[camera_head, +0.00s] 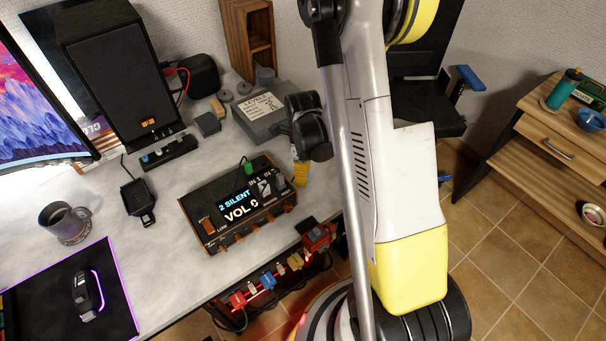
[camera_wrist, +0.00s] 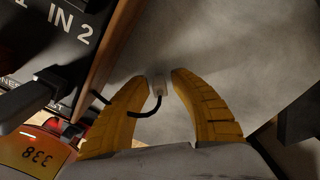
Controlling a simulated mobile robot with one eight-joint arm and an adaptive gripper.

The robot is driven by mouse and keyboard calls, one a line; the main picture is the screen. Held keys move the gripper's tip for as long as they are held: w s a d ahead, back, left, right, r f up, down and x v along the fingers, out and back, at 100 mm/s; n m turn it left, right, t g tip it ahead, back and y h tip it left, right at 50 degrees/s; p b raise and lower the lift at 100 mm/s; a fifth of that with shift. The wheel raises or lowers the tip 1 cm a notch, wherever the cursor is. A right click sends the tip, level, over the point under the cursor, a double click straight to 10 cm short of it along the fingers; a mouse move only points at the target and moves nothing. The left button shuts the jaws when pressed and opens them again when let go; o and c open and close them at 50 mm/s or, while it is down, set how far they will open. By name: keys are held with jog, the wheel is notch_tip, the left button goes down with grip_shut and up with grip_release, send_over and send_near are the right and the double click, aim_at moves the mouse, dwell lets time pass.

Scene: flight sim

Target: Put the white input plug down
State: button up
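The white input plug (camera_wrist: 157,86) sits between the tips of my gripper's two yellow fingers (camera_wrist: 161,79) in the wrist view. A black cable curves from it across the left finger. The fingers are closed in around the plug, though contact on the right side is hard to make out. In the head view my gripper (camera_head: 300,172) points down over the grey desk (camera_head: 325,190), just right of the audio box (camera_head: 238,204). The plug cannot be made out there. The wrist view shows the box's side with the label IN 2 (camera_wrist: 70,22) to the left of the fingers.
A grey LEVEL box (camera_head: 262,112) lies behind my gripper. A green plug (camera_head: 247,167) stands on the audio box. Coloured plugs (camera_head: 267,280) hang along the desk's front edge. A mug (camera_head: 64,222), a mouse (camera_head: 87,295) and a speaker (camera_head: 115,70) are further left.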

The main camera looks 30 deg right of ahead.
notch_tip(320, 180, up, 13)
jog(key=p, duration=0.6)
jog(key=s+a+r+n+t, duration=0.3)
jog(key=s+a+r+n, duration=0.2)
jog(key=r+n, duration=0.4)
jog(key=s+a+r+n+t, duration=0.4)
jog(key=a+r+n, duration=0.4)
jog(key=n, duration=0.9)
notch_tip(320, 180, up, 2)
jog(key=shift+s+a+r+n, duration=0.15)
jog(key=shift+s+a+n, duration=0.15)
jog(key=shift+s, duration=0.6)
